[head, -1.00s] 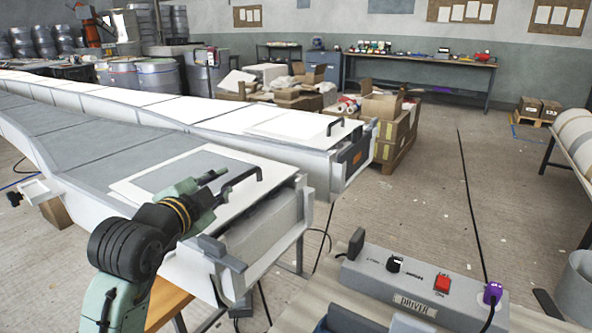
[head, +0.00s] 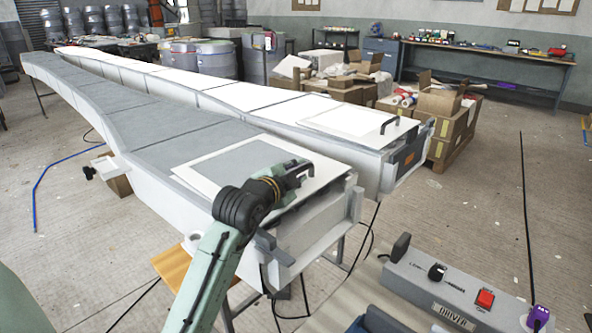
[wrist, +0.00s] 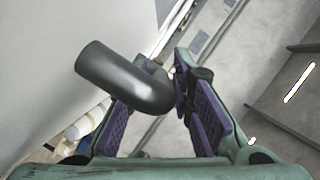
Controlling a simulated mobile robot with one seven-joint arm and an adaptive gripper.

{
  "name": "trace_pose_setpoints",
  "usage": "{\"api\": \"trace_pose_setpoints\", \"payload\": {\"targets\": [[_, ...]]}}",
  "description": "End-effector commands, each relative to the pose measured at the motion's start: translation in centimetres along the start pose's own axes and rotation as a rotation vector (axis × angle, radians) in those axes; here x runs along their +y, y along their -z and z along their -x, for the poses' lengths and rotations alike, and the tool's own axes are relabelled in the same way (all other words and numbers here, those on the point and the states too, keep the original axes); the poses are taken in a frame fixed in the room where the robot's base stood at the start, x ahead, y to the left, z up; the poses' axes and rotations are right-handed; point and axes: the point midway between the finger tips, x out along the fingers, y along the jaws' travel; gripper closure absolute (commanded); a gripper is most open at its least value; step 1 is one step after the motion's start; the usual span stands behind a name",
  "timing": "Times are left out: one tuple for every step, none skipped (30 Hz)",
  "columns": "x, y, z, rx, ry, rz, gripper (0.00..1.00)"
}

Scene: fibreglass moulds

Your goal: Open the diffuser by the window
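Nothing in these frames is plainly a diffuser, and no window shows. My gripper (head: 290,178) is over the front end of the nearer long mould, whose white lid (head: 238,165) has a grey panel. It is at the lid's dark bar handle (head: 304,166), mostly hidden there by my gripper. In the wrist view, the thick dark bent handle (wrist: 122,80) lies across the space at my fingertips (wrist: 165,105). The purple-padded fingers stand apart. I cannot tell whether either finger touches the handle.
A second long mould (head: 350,149) with its own lid and black handle (head: 400,122) runs alongside. A grey control box (head: 462,287) with a red switch is at front right. Cartons (head: 455,135) stand behind. The floor at right is mostly clear.

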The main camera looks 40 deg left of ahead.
Motion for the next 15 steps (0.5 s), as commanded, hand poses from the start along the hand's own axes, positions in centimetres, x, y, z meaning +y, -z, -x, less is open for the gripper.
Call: {"api": "trace_pose_setpoints", "payload": {"targets": [[0.01, -0.01, -0.04, 0.000, 0.000, 0.000, 0.79], [0.02, -0.01, -0.04, 0.000, 0.000, 0.000, 0.79], [0.02, -0.01, -0.03, 0.000, 0.000, 0.000, 0.79], [0.02, -0.01, -0.02, 0.000, 0.000, 0.000, 0.79], [0.02, -0.01, -0.02, 0.000, 0.000, 0.000, 0.79], [0.02, -0.01, -0.01, 0.000, 0.000, 0.000, 0.79], [0.02, -0.01, -0.01, 0.000, 0.000, 0.000, 0.81], [0.02, 0.00, 0.00, 0.000, 0.000, 0.000, 0.83], [0.01, 0.00, 0.00, 0.000, 0.000, 0.000, 0.86], [0.01, 0.00, 0.00, 0.000, 0.000, 0.000, 0.88], [0.01, 0.00, 0.01, 0.000, 0.000, 0.000, 0.90], [0.01, 0.00, 0.01, 0.000, 0.000, 0.000, 0.93], [0.01, 0.00, 0.01, 0.000, 0.000, 0.000, 0.95], [0.01, 0.00, 0.01, 0.000, 0.000, 0.000, 0.97], [0.01, 0.00, 0.02, 0.000, 0.000, 0.000, 0.99]]}}
